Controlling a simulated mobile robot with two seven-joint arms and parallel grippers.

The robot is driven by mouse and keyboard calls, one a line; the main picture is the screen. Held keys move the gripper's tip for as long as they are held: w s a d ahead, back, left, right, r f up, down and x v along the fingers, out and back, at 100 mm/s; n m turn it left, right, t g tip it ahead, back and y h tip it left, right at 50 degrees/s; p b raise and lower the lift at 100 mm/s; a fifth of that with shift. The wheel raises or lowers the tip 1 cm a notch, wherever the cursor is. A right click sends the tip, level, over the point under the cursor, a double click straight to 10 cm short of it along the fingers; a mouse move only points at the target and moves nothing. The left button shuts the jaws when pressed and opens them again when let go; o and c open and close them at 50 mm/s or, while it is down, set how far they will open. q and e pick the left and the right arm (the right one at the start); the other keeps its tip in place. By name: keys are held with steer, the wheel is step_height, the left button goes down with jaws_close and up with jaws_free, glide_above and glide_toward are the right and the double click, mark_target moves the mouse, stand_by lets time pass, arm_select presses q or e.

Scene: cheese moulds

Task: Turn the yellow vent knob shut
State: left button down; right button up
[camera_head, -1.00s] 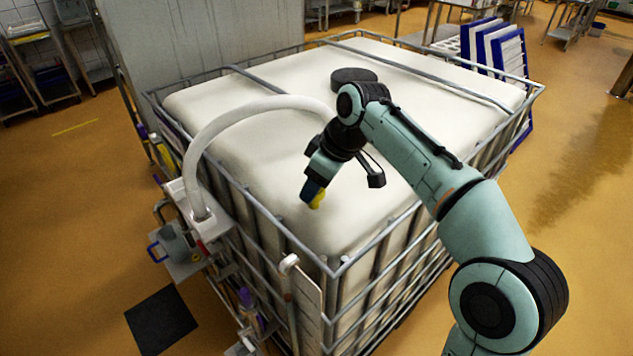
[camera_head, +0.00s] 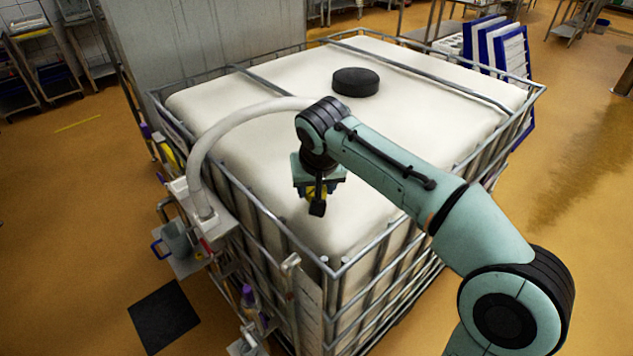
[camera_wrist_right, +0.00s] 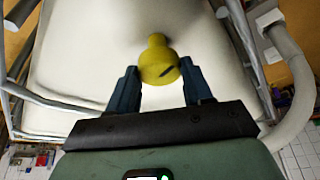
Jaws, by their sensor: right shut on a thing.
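The yellow vent knob (camera_wrist_right: 159,65) stands on the top of the white tank (camera_head: 240,150), with a dark slanted mark on its face in the right wrist view. My right gripper (camera_wrist_right: 159,80) is shut on it, with one dark blue finger on each side. In the head view, the right gripper (camera_head: 317,190) is over the near part of the tank top and hides most of the knob; only a bit of yellow (camera_head: 312,190) shows. I cannot tell how far the knob is turned. My left gripper is in no view.
A metal cage (camera_head: 262,208) surrounds the tank. A black lid (camera_head: 356,81) sits farther back on its top. A pale hose (camera_head: 215,135) arches over the left edge near my right wrist. White panels with blue edges (camera_head: 513,55) stand behind at the right.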

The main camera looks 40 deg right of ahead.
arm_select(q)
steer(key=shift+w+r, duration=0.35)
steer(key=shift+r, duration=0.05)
arm_select(e)
steer(key=shift+m+g+h, duration=0.3)
steer(key=shift+m, duration=0.9)
steer(key=o, duration=1)
steer(key=shift+a, duration=0.1)
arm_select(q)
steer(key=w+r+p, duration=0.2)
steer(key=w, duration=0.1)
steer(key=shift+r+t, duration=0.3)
arm_select(e)
steer(key=v, duration=1.3)
steer(key=shift+s+a+r, duration=0.1)
steer(key=shift+r, duration=0.05)
